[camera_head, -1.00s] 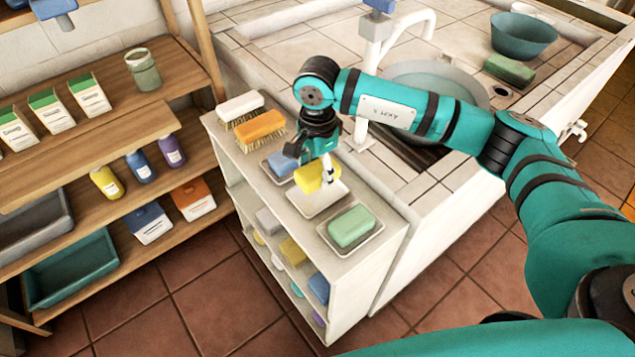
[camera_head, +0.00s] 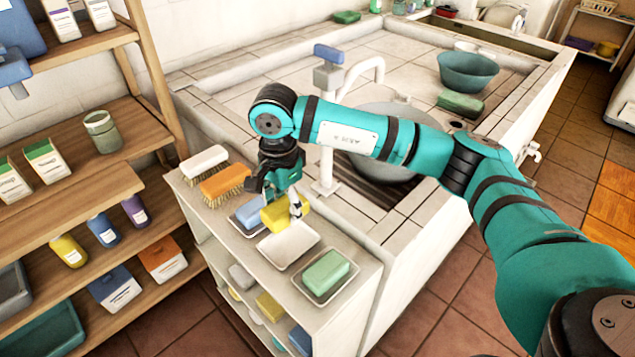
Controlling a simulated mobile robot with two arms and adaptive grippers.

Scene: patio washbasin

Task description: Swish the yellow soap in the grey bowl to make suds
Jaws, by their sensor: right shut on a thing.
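The yellow soap (camera_head: 272,216) is in my right gripper (camera_head: 281,203), which is shut on it. The gripper points down and holds the soap just above or behind a white dish (camera_head: 288,245) on the small white shelf unit; the exact gap is hard to tell. The dish is empty. A round grey bowl (camera_head: 396,113) sits in the basin behind my right forearm, which hides much of it. My left gripper is not in view.
A blue soap (camera_head: 250,213) and a green soap (camera_head: 325,270) lie in dishes either side. Brushes (camera_head: 226,185) stand behind. The tap (camera_head: 328,120) rises between shelf and bowl. A teal bowl (camera_head: 468,72) and green sponge (camera_head: 460,103) are farther right.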

